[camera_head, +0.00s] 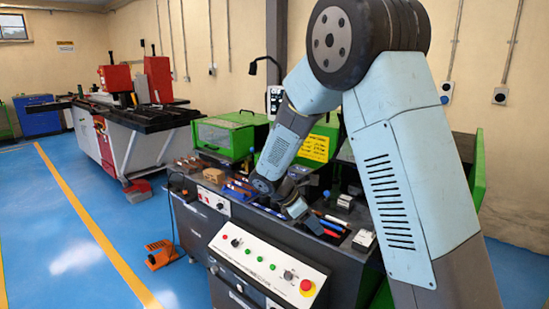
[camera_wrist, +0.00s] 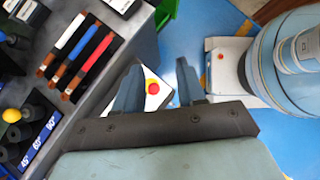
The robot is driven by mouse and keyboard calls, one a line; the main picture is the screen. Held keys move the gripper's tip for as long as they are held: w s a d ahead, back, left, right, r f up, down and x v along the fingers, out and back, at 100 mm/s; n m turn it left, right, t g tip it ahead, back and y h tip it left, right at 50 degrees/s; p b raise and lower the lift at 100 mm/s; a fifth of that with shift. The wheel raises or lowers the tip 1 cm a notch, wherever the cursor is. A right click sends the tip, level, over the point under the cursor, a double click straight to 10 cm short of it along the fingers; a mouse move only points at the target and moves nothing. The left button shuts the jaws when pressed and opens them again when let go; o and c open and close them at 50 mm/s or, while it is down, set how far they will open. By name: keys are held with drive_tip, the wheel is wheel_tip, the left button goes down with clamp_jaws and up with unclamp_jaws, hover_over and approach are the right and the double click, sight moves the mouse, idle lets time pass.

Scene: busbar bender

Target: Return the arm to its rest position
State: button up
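My arm (camera_head: 400,165) rises at the right of the head view, bends at the top and reaches down over the dark bench of the bending machine. My gripper (camera_head: 312,222) is low over that bench, partly lost among the tools there. In the wrist view my gripper (camera_wrist: 158,72) is open, its two dark fingers apart. Nothing is held between them. Beyond the gap shows a white control panel with a red button (camera_wrist: 152,87).
The control box (camera_head: 265,262) with a red stop button stands in front. Green covers (camera_head: 230,135) stand behind.

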drive_tip(key=s+d+r+m+t+y, duration=0.1)
drive_tip(key=s+d+r+m+y, duration=0.2)
drive_tip(key=s+d+r+m, duration=0.3)
drive_tip(key=s+d+r+m+y, duration=0.2)
drive_tip(key=s+d+r+m, duration=0.3)
drive_tip(key=r, duration=0.4)
drive_tip(key=s+r+m+t+y, duration=0.3)
drive_tip(key=s+m, duration=0.5)
drive_tip(key=s, duration=0.7)
drive_tip(key=shift+s+d+r+m+t, duration=0.25)
drive_tip(key=shift+d+r+m+t, duration=0.35)
drive_tip(key=shift+r, duration=0.6)
